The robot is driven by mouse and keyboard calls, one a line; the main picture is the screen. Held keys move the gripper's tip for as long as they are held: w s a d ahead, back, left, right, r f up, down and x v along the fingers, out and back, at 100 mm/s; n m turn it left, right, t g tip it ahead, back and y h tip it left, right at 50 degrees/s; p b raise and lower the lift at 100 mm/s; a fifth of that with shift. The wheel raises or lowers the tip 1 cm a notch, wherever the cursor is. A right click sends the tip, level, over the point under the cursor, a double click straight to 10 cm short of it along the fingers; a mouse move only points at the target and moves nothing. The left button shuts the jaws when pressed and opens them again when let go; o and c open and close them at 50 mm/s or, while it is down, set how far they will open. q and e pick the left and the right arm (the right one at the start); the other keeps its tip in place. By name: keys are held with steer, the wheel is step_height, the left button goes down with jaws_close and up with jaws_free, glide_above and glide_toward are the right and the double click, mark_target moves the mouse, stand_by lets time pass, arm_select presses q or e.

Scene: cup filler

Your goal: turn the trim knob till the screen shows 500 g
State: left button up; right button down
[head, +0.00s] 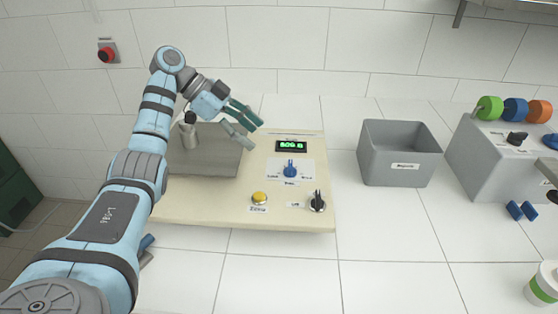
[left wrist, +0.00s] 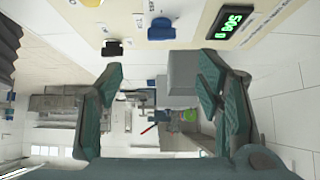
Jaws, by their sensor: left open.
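A beige panel (head: 200,211) carries a lit green display (head: 291,146), which also shows at a slant in the left wrist view (left wrist: 231,21). Its digits are small; they seem to start with 50 or 60, and I cannot read them surely. My left gripper (head: 250,131) is open and empty, above and left of the display, touching no knob. My right gripper is not in view.
A yellow button (head: 259,197) is at the panel's front. A grey plate (head: 212,163) lies under my left arm. A grey bin (head: 397,165) stands right of the panel. A grey box (head: 482,157) with coloured discs is further right.

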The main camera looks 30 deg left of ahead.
mark_target(290, 167)
arm_select(q)
steer(key=b+x, duration=0.1)
steer(key=x, duration=1.2)
steer(key=shift+w+a, duration=0.1)
steer(key=shift+w, duration=0.05)
steer(key=c, duration=1.2)
